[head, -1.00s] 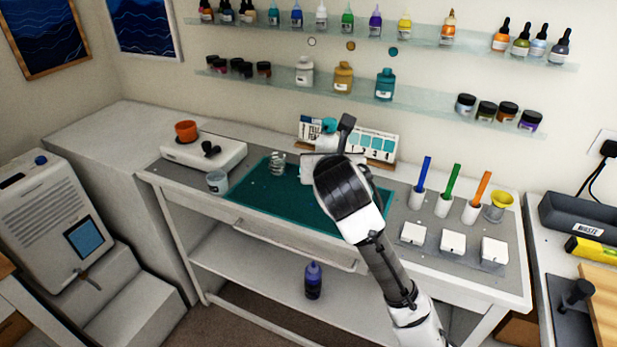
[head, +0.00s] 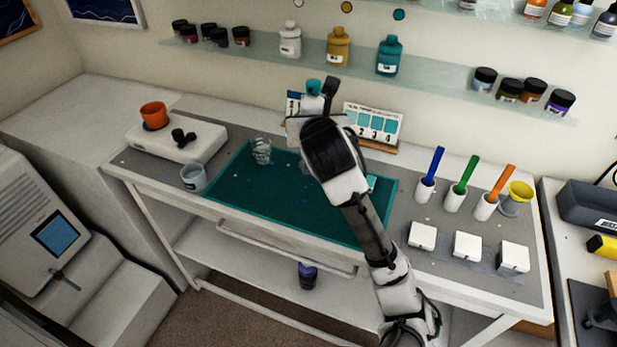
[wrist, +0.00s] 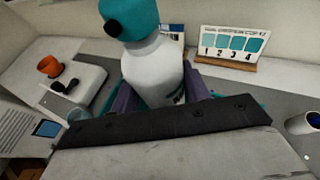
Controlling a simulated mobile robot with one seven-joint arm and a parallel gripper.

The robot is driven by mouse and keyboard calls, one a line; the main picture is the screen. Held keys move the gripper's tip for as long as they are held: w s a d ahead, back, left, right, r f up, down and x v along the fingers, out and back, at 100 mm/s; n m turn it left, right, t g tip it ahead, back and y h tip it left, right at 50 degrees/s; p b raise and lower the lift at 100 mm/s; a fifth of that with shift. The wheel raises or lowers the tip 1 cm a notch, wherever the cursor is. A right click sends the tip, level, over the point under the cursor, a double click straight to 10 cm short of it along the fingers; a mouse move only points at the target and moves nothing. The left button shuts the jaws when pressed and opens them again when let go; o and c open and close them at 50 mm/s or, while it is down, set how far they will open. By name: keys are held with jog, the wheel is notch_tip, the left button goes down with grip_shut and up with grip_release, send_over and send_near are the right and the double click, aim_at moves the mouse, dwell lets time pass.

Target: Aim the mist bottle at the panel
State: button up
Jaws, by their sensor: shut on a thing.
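The mist bottle has a white body and a teal head with a dark nozzle. In the wrist view the bottle (wrist: 155,70) stands roughly upright between the purple-grey fingers of my gripper (wrist: 160,95), which is shut on it. The dark nozzle is on the near side of the head. In the head view the bottle's teal head (head: 314,87) shows above the far edge of the teal mat (head: 285,200), left of the numbered swatch card (head: 372,122). My arm covers part of the mat. I cannot make out a panel clearly; a small pale teal edge shows right of my arm.
A white device with an orange cup (head: 154,115) stands further left. White blocks and colored tools (head: 463,185) stand right. Glass shelves with bottles (head: 388,56) run along the wall behind.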

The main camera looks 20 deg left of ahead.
jog(key=shift+f+b, duration=3.15)
jog(key=shift+f, duration=5.25)
jog(key=shift+f, duration=0.15)
jog(key=o, duration=1.1)
jog(key=shift+o, duration=0.2)
